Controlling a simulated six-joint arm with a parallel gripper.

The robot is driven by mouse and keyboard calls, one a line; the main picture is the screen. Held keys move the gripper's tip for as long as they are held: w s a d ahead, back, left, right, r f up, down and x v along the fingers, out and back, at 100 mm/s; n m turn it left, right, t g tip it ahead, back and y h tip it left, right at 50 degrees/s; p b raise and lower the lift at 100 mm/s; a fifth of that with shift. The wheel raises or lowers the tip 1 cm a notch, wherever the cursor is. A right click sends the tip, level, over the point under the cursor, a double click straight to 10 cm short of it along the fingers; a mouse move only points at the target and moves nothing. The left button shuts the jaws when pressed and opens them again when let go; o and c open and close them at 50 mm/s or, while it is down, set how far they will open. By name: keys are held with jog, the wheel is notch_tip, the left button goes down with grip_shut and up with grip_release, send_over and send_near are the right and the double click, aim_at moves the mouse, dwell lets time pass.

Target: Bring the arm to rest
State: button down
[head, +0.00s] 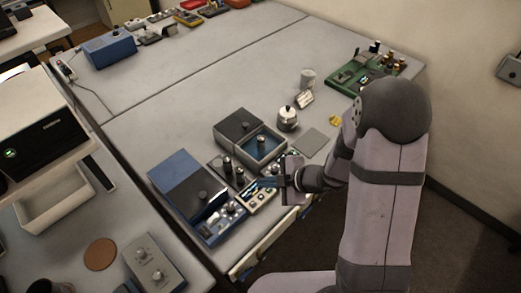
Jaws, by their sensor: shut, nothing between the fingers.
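My gripper (287,181) is at the near edge of the grey bench (215,101), at the right end of a group of devices. It is shut, and nothing shows between its fingers. My arm reaches in from the lower right and bends at the elbow. The wrist hides part of the bench edge.
A grey box with a blue inside (262,146), a blue box (189,181) and small dark cylinders (239,175) lie close left of my gripper. A green board (352,74) lies farther back. The middle of the bench is clear.

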jog(key=s+d+f+m+g+h, duration=0.1)
jog(key=s+d+f+m+h, duration=0.25)
jog(key=d, duration=0.25)
jog(key=s+d+f+m+g+h, duration=0.2)
jog(key=d+m, duration=0.2)
jog(key=d, duration=0.1)
jog(key=s+d+f+m+g+h, duration=0.1)
jog(key=s+d+f+m+h, duration=0.1)
jog(key=s+d+m+h, duration=0.3)
jog(key=s+d+r+m+g+y, duration=0.1)
jog(key=s+r+m+g, duration=0.1)
jog(key=s+m, duration=0.15)
jog(key=s+d+r+m+g, duration=0.1)
jog(key=s+r+m+g, duration=0.1)
jog(key=s, duration=0.3)
jog(key=w+a+r+m+t+y+b, duration=0.2)
jog(key=a+r+b, duration=0.3)
jog(key=shift+w+r+t, duration=0.35)
jog(key=shift+t, duration=0.05)
